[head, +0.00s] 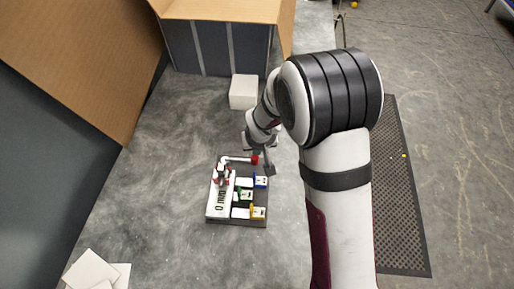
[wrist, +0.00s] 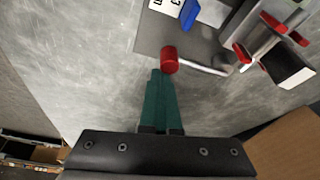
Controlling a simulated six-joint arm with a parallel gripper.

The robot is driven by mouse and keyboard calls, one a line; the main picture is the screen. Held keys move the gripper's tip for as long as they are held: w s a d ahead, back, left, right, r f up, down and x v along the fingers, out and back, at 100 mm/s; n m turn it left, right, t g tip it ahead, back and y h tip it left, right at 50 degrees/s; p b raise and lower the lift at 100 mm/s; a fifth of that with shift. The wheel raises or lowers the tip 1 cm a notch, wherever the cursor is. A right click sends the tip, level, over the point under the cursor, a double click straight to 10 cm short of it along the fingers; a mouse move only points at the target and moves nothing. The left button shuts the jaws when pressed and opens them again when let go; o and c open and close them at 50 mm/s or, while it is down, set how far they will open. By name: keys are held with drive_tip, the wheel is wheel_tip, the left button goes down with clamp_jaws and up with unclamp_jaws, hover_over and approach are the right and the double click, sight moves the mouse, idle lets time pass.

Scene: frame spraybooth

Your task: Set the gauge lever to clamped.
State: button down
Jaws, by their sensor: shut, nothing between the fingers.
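A lever with a metal rod and a red knob (head: 255,159) sits at the far edge of a grey fixture plate (head: 227,221). In the wrist view the red knob (wrist: 169,60) shows clearly, and its rod (wrist: 205,68) runs right toward a pivot with red parts (wrist: 270,22). No position marking for this lever is readable. My gripper (head: 271,171) is low beside the knob, to its right in the head view. In the wrist view my gripper's dark green fingers (wrist: 160,73) are shut and empty, tips right at the knob; I cannot tell whether they touch.
The plate also carries a white block with dark markings (head: 218,202) and blue (head: 255,180), green (head: 239,193) and yellow (head: 252,211) tabs beside white labels. A white box (head: 243,92) stands beyond on the grey table. Cardboard walls (head: 80,50) bound the left and back.

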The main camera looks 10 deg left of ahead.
drive_tip(key=shift+s+f, duration=0.1)
drive_tip(key=w, duration=0.4)
drive_tip(key=shift+d, duration=0.4)
drive_tip(key=a+v, duration=0.1)
drive_tip(key=v, duration=0.9)
drive_tip(key=shift+a, duration=0.35)
drive_tip(key=s+d+r+m+g, duration=0.2)
drive_tip(key=s+d+r+m, duration=0.3)
drive_tip(key=s+d, duration=0.45)
drive_tip(key=s+d+r+m+g, duration=0.1)
drive_tip(key=s+m, duration=0.1)
drive_tip(key=s, duration=0.7)
drive_tip(key=s+d+r+m+g, duration=0.1)
drive_tip(key=s+d+m, duration=0.1)
drive_tip(key=s, duration=0.8)
drive_tip(key=shift+s+d+r+y, duration=0.2)
drive_tip(key=shift+d+r+y, duration=0.1)
